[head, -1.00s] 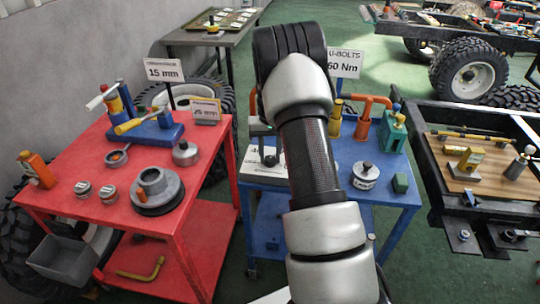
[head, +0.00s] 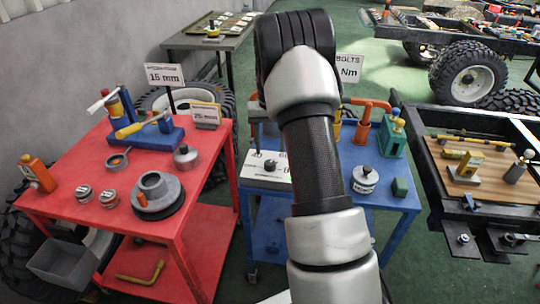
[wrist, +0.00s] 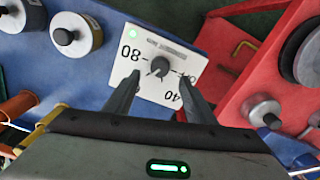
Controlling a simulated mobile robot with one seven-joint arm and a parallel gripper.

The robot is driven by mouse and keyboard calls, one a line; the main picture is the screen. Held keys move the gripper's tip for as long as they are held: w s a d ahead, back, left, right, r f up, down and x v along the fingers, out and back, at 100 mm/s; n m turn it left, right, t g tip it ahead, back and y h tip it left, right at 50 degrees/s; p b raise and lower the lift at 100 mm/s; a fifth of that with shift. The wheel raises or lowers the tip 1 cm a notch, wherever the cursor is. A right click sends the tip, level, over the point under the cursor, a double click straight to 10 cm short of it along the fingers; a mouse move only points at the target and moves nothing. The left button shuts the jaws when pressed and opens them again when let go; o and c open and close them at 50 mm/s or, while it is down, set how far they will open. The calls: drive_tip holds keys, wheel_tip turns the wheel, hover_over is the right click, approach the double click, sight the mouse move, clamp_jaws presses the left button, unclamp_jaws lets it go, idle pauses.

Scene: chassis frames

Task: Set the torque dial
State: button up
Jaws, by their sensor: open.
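The torque dial is a dark round knob (wrist: 159,67) on a white panel (wrist: 150,92) with printed numbers, including 80. The dial also shows in the head view (head: 270,165), left of my arm, on the panel (head: 255,173) atop the blue cart. My gripper (wrist: 158,79) is open, its two dark fingers apart and pointing toward the knob. In the wrist view the knob appears just beyond and between the fingertips; contact cannot be told. The fingers cover part of the scale, and the knob's exact setting is unclear. A green light (wrist: 133,34) glows at one panel corner.
A U-bolts sign (head: 348,69) ending in Nm stands behind my arm, partly hidden. The blue cart (head: 400,203) also carries a labelled round weight (head: 364,182) and an orange tool (head: 365,125). The red cart (head: 110,185) stands left, with a narrow gap between.

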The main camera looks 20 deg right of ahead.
wheel_tip(320, 180, up, 11)
drive_tip(key=shift+p, duration=0.45)
